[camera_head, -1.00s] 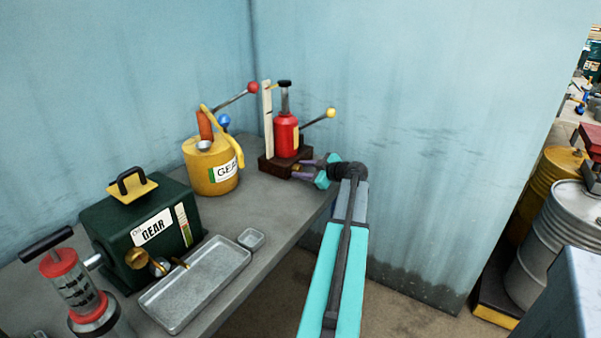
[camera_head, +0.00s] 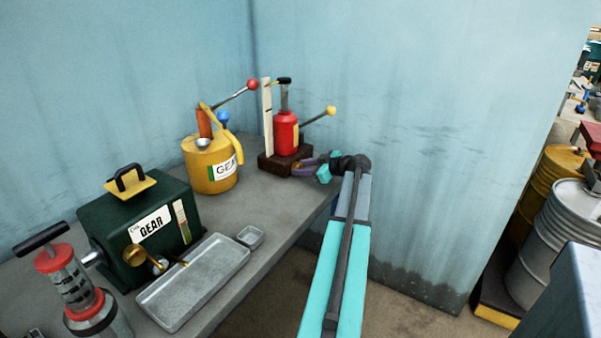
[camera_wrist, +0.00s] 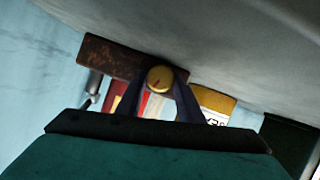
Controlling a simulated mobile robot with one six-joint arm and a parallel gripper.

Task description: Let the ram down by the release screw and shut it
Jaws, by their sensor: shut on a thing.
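The red bottle jack (camera_head: 286,136) stands upright on a dark brown block (camera_head: 270,163) at the far end of the bench. Its ram (camera_head: 285,97) with a black cap stands raised above the red body, beside an upright pale scale (camera_head: 267,118). The pump handle with a yellow knob (camera_head: 331,111) slants up to the right. My gripper (camera_head: 300,167) is low at the front of the jack. In the wrist view the fingers are shut on a round brass release screw knob (camera_wrist: 159,79) with a red mark. The brown block (camera_wrist: 112,58) is behind it.
A yellow gear oil can (camera_head: 208,178) stands left of the jack. A green gear oil box (camera_head: 125,220), a metal tray (camera_head: 195,285) and a small dish (camera_head: 250,237) are nearer on the bench. The blue wall is close behind the jack.

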